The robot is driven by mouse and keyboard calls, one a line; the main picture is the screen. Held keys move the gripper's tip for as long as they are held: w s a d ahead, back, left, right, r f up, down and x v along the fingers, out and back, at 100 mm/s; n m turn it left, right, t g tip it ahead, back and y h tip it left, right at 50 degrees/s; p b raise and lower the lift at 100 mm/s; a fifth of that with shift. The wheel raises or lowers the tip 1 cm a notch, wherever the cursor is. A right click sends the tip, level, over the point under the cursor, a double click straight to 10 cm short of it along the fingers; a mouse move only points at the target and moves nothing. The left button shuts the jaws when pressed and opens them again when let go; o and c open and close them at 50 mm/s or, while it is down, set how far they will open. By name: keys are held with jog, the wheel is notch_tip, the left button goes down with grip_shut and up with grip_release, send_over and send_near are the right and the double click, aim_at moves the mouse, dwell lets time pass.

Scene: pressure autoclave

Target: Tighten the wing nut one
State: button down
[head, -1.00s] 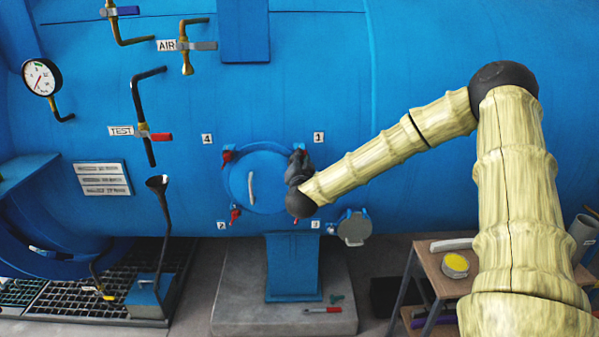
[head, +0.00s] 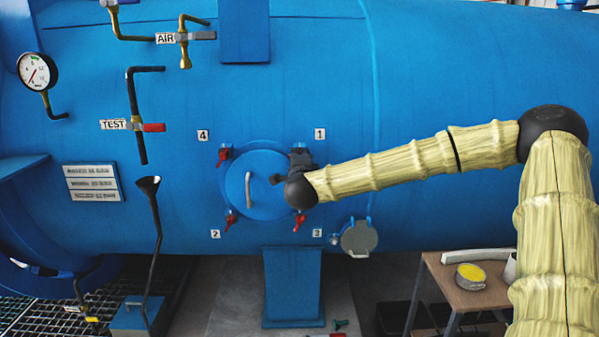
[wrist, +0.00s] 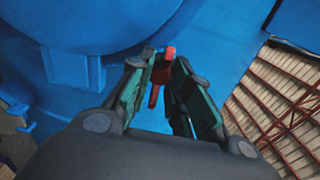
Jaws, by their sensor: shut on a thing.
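Wing nut one is the red wing nut by the label 1 (head: 320,134), at the upper right of the round blue door (head: 236,185). In the head view my gripper (head: 301,156) covers it. In the wrist view the red wing nut (wrist: 163,66) sits between the fingertips of my gripper (wrist: 166,67), which are shut on it. One red wing points down between the fingers.
Red wing nuts show at the door's upper left (head: 224,154), lower left (head: 231,220) and lower right (head: 299,223). A door handle (head: 249,189) stands left of my wrist. A grey round cap (head: 359,238) and a small table (head: 462,292) are lower right.

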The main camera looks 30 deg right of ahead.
jog(key=m+b, duration=0.9)
jog(key=b, duration=0.2)
jog(key=m+b, duration=0.8)
jog(key=b, duration=0.4)
jog(key=shift+d+f+m, duration=0.1)
jog(key=shift+f+m, duration=0.1)
jog(key=shift+m, duration=0.2)
jog(key=c, duration=1.3)
grip_release()
jog(key=shift+d+r, duration=0.1)
jog(key=shift+r, duration=0.1)
jog(key=shift+s, duration=0.15)
